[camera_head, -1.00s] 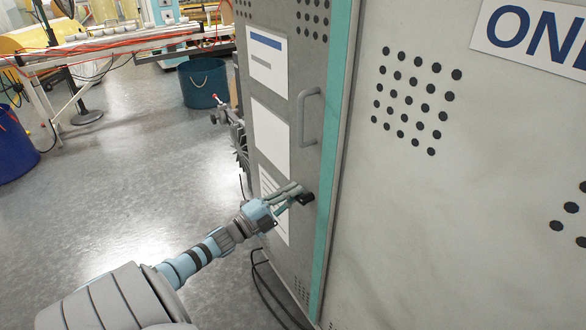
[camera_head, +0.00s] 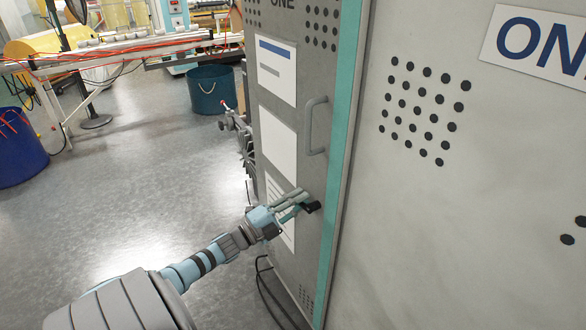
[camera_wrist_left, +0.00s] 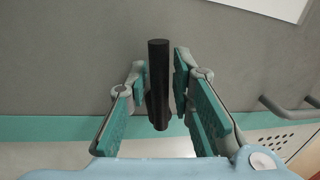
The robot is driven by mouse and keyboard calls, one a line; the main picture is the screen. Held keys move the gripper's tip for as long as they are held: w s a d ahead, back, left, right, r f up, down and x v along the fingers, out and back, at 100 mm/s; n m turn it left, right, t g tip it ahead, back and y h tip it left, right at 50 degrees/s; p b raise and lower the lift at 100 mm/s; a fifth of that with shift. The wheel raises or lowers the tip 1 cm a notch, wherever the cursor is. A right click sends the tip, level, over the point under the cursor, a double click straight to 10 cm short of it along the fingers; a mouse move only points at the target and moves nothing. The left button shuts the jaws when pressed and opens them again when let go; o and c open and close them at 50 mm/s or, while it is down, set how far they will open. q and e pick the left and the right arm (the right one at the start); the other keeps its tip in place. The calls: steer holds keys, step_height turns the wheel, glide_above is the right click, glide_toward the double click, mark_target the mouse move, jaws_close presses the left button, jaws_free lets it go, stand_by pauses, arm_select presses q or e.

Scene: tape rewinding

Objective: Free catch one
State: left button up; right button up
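The cabinet marked ONE has a grey door (camera_head: 278,105) with a teal edge strip (camera_head: 341,120). A small black catch (camera_head: 312,207) sits low on the door near that strip. My left gripper (camera_head: 301,202) is at the catch, its fingers on both sides of it. In the left wrist view the catch (camera_wrist_left: 159,85) is an upright dark bar between the teal finger pads. Narrow gaps seem to show on both sides, so the fingers look open around it. My right gripper is not in view.
A fixed grey pull handle (camera_head: 315,126) is on the door above the catch. The cabinet's perforated side panel (camera_head: 425,220) fills the right. Dark cables (camera_head: 262,290) lie at the cabinet's foot. Open floor (camera_head: 130,190) is at left, with a blue bin (camera_head: 20,150) and a teal bucket (camera_head: 208,90).

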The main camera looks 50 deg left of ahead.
arm_select(q)
steer(key=v, duration=1.1)
steer(key=shift+s, duration=0.4)
steer(key=shift+a+f, duration=0.1)
steer(key=shift+f, duration=0.05)
